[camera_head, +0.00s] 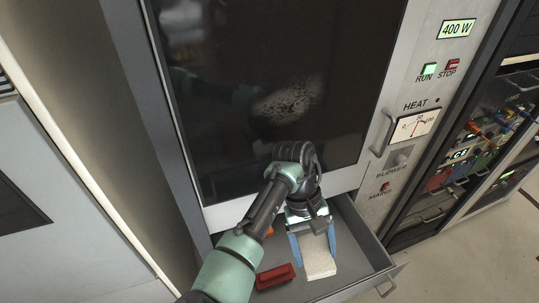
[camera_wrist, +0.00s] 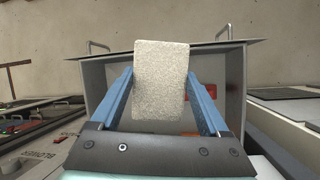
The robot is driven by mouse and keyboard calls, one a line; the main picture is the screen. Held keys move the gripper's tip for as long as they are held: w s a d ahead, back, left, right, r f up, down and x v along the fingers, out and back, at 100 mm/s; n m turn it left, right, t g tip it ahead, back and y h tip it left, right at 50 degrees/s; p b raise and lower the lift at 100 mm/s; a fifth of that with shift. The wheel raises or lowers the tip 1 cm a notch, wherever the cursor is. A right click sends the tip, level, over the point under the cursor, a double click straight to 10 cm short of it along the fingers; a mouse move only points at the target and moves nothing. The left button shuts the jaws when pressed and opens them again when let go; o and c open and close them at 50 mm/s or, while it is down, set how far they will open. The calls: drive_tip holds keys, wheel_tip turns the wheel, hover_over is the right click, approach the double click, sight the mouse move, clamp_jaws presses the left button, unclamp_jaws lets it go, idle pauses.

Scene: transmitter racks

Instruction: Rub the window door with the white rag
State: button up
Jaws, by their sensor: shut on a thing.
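The white rag (camera_head: 319,258) is a pale, rough, block-shaped piece. My gripper (camera_head: 313,246) is shut on it, with a blue finger along each side, over the open drawer. In the wrist view the rag (camera_wrist: 161,80) sits between the two blue fingers of my gripper (camera_wrist: 161,95). The window door (camera_head: 270,90) is a dark glass pane in a light frame, above and behind my gripper. A pale speckled smudge (camera_head: 288,100) shows on the glass. My arm hides part of the door's lower edge.
The open grey drawer (camera_head: 358,236) below the door holds a red item (camera_head: 275,276) and an orange item (camera_head: 268,232), partly hidden. A door handle (camera_head: 383,133), meter (camera_head: 414,125) and knob (camera_head: 401,157) are on the right panel. Open floor (camera_head: 470,255) lies at lower right.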

drive_tip(key=w+d+r+n+t+h, duration=0.45)
drive_tip(key=d+r, duration=0.25)
drive_tip(key=d, duration=0.3)
wheel_tip(320, 180, up, 6)
drive_tip(key=w+n+t+h+p, duration=0.2)
drive_tip(key=w+n+t, duration=0.15)
drive_tip(key=t, duration=0.25)
drive_tip(key=n+t+y+p, duration=0.1)
drive_tip(key=n+t+y, duration=0.7)
drive_tip(key=t, duration=0.4)
approach(260, 113)
drive_tip(key=s+d, duration=0.2)
drive_tip(key=d, duration=0.1)
drive_tip(key=w+a+b, duration=0.1)
drive_tip(key=w+a, duration=0.1)
drive_tip(key=w, duration=0.4)
drive_tip(key=shift+w+a+r+h+b, duration=0.1)
drive_tip(key=shift+w+a+h+b, duration=0.1)
drive_tip(key=shift+w, duration=0.35)
drive_tip(key=shift+w+a+h+b, duration=0.1)
drive_tip(key=shift+w+a+b, duration=0.1)
drive_tip(key=shift+w, duration=0.35)
